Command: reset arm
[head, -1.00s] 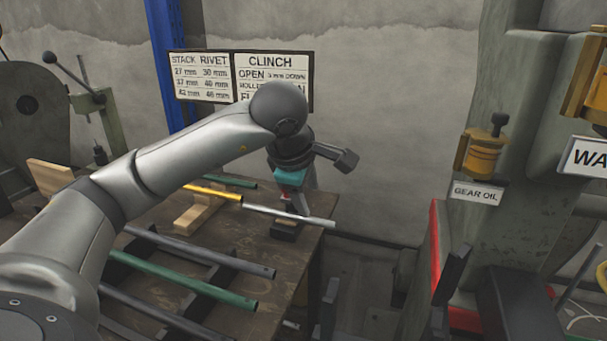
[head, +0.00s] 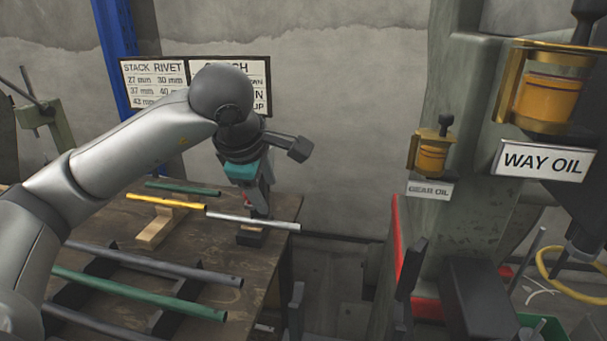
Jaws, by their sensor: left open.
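My left arm reaches in from the left over the workbench (head: 190,262). My left gripper (head: 260,200) points down near the bench's right end, its fingers partly hidden by the wrist and hard to make out. It is open, just above or behind the silver rod (head: 270,222) and a small dark block (head: 251,237). I cannot tell whether it touches either. My right gripper is not in view.
A yellow rod (head: 165,201), green rods (head: 140,293) and a grey rod (head: 160,262) lie on supports. At right, the machine carries a gear oil cup (head: 432,155) and way oil cup (head: 548,100). Dark uprights (head: 408,275) stand before it.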

